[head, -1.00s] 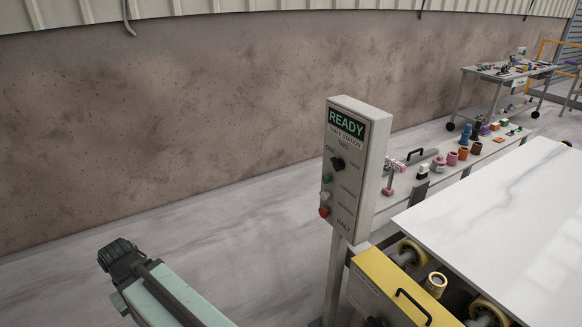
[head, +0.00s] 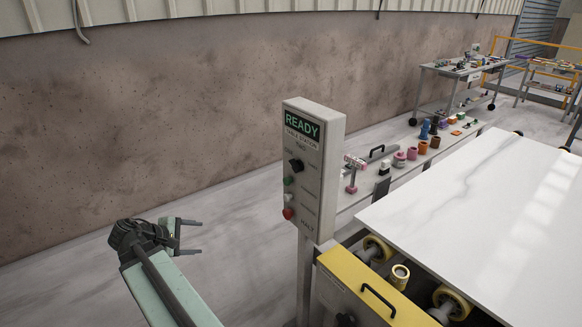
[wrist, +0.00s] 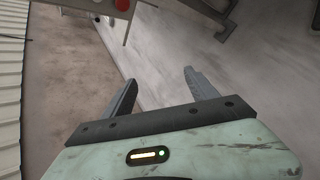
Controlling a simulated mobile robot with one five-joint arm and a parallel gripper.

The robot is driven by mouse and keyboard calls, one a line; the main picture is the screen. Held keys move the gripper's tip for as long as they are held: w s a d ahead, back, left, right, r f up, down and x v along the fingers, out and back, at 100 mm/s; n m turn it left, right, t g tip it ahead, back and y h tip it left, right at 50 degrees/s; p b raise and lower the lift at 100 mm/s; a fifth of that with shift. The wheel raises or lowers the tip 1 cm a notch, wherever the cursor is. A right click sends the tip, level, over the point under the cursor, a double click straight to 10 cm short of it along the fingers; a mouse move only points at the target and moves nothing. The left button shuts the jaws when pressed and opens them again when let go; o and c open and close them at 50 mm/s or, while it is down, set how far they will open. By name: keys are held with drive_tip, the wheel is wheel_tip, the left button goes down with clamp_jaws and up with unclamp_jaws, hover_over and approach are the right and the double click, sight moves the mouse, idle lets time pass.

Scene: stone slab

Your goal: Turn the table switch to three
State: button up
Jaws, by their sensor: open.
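The table switch is a black rotary knob (head: 296,165) high on the face of a grey control box (head: 312,150) on a post. A READY sign and a TABLE STATION label sit above it. The lettering around the knob is too small to read fully, and I cannot tell its exact setting. My gripper (head: 201,237) is open and empty, left of the box and lower than the knob, with its fingers pointing right. In the wrist view my gripper (wrist: 162,88) shows two spread fingers with only floor between them. The knob is not in the wrist view.
A white stone slab (head: 470,210) lies right of the post, beside a yellow housing (head: 365,290). Floor left of the post is clear.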

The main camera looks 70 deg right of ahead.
drive_tip(key=s+d+r+n+g+h, duration=0.1)
drive_tip(key=s+d+r+g+h, duration=0.1)
drive_tip(key=s+d+r, duration=0.4)
drive_tip(key=s+d+r+n+g+h, duration=0.1)
drive_tip(key=s+d+r+g+h, duration=0.1)
drive_tip(key=s+d+r, duration=0.35)
drive_tip(key=n+g+h, duration=0.1)
drive_tip(key=g, duration=0.2)
approach(292, 167)
drive_tip(key=s+d, duration=0.1)
drive_tip(key=shift+h, duration=0.3)
drive_tip(key=x, duration=0.7)
drive_tip(key=shift+s+d+f, duration=0.1)
drive_tip(key=shift+s+d, duration=0.15)
drive_tip(key=shift+d, duration=0.05)
drive_tip(key=shift+c, duration=0.4)
drive_tip(key=c, duration=1.3)
